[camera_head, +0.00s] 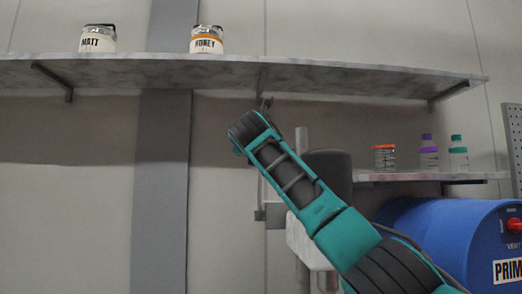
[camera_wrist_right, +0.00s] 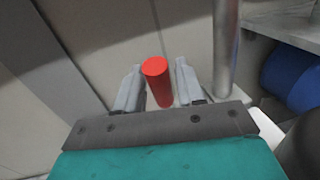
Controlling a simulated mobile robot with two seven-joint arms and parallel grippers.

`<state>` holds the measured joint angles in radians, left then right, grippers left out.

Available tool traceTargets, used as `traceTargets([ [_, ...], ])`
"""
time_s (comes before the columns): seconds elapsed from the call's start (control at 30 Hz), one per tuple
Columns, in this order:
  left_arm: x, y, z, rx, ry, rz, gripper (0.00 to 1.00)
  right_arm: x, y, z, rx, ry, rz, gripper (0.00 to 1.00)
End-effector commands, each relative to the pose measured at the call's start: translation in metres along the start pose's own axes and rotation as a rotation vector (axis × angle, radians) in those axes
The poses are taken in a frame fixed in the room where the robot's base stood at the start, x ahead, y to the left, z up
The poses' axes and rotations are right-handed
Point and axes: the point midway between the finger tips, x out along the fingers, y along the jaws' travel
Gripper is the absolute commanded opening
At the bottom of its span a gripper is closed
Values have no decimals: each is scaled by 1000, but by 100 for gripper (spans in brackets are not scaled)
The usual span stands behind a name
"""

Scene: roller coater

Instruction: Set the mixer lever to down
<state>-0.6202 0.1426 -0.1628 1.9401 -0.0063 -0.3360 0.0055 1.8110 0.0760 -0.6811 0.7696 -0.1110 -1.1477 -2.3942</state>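The mixer (camera_head: 330,170), a dark grey drum-shaped head by a metal post, stands behind my right arm in the head view, partly hidden. In the right wrist view a red cylindrical handle (camera_wrist_right: 157,82), apparently the mixer lever's grip, lies between the fingers of my right gripper (camera_wrist_right: 160,85). The fingers are open, with a small gap on each side of the handle. In the head view my right arm hides the lever and most of the gripper. My left gripper is not in view.
A long shelf (camera_head: 340,78) above carries two labelled jars (camera_head: 98,39). A lower shelf (camera_head: 420,177) at right holds an orange-lidded jar (camera_head: 385,157) and bottles (camera_head: 428,157). A metal post (camera_wrist_right: 226,50) rises close to the right finger.

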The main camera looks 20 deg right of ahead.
Motion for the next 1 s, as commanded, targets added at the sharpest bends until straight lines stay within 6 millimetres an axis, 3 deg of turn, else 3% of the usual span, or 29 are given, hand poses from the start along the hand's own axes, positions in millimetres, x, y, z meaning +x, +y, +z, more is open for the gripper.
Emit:
traceTargets([
  [0.4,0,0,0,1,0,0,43,0,0,0,0,0,0,0],
  [0.77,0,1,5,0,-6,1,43,-1,0,-1,1,-5,0,0],
  [1.0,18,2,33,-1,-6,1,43,-14,-4,-13,18,-93,4,0],
])
